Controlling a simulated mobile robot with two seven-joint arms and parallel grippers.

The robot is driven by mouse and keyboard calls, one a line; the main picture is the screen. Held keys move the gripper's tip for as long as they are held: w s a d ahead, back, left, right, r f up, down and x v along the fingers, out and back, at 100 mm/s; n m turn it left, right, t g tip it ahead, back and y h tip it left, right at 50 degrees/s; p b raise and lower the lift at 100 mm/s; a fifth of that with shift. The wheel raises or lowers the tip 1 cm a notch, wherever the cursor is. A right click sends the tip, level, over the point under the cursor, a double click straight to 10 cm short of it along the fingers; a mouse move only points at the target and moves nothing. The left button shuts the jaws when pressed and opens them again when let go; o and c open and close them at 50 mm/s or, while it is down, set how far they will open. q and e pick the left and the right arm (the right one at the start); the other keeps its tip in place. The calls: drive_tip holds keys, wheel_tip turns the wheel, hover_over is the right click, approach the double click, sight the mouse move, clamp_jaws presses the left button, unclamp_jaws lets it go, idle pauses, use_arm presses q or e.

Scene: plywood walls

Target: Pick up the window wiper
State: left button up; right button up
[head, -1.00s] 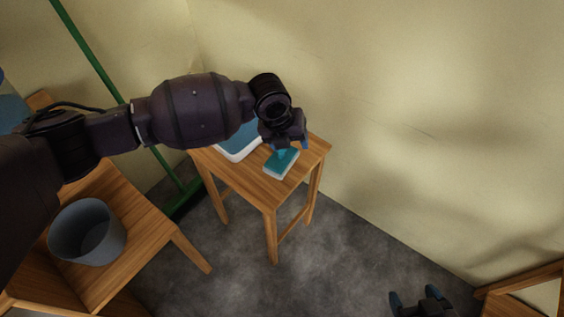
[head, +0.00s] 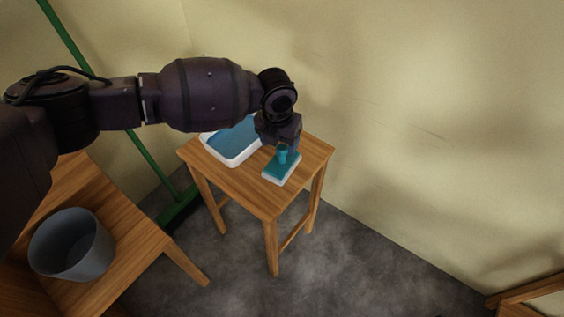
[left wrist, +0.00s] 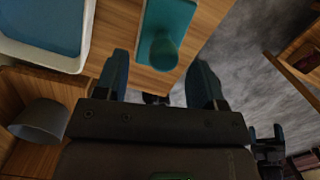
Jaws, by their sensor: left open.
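The window wiper (head: 281,169) is a teal head with a pale underside and a short round teal handle. It lies on the small wooden table with its handle upward. My left gripper (head: 282,143) is directly above it, pointing down. In the left wrist view, my left gripper (left wrist: 160,62) is open, and the wiper handle (left wrist: 163,53) shows between and just beyond the fingertips. I cannot tell whether the fingers touch it. My right gripper (left wrist: 268,145) shows small and dark at the right of the left wrist view; it is outside the head view.
A white tray (head: 232,160) with blue inside sits beside the wiper on the small table (head: 262,203). A grey bucket (head: 70,245) stands on wooden furniture at the lower left. A green pole (head: 75,45) leans behind my left arm. Plywood walls are close behind the table.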

sight(282, 155)
use_arm(q)
drive_tip(key=f, duration=0.1)
drive_tip(key=f+b, duration=0.1)
drive_tip(key=f, duration=0.3)
drive_tip(key=shift+w+d+f, duration=0.1)
drive_tip(key=shift+d+f, duration=0.1)
drive_tip(key=shift+d, duration=0.05)
drive_tip(key=shift+f+b, duration=0.1)
drive_tip(key=shift+b, duration=0.2)
drive_tip(key=shift+w+r, duration=0.1)
drive_tip(key=shift+r, duration=0.1)
drive_tip(key=c, duration=1)
use_arm(e)
drive_tip(key=shift+w+a+f+n, duration=0.1)
drive_tip(key=shift+w+a+n, duration=0.1)
drive_tip(key=shift+w+n, duration=0.1)
use_arm(q)
drive_tip(key=shift+r, duration=0.1)
use_arm(e)
drive_tip(key=shift+s, duration=0.1)
